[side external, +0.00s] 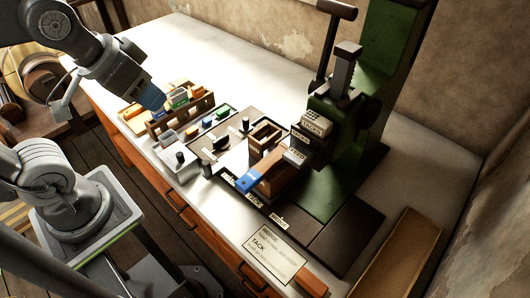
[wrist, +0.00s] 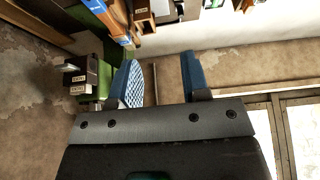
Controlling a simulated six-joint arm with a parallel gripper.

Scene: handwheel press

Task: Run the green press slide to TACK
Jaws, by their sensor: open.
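The green press (side external: 378,70) stands at the right of the bench, with a dark upright lever (side external: 328,45). Below its head, a wooden block with a blue end (side external: 262,180) lies on the dark base, its blue end toward the front edge. Small labels line that edge; the middle one (side external: 253,199) seems to read TACK. A card (side external: 264,256) in front also reads TACK. I cannot tell the slide's exact position. My gripper (side external: 153,98) is over the bench's left part, near the rack and away from the press. In the wrist view its blue fingers (wrist: 160,80) are apart and empty.
A wooden rack with coloured blocks (side external: 182,118) stands below my gripper. Short dark posts (side external: 181,158) rise from the bench and base between it and the press. A wooden tray (side external: 400,255) lies at the right front. The bench's back left is clear.

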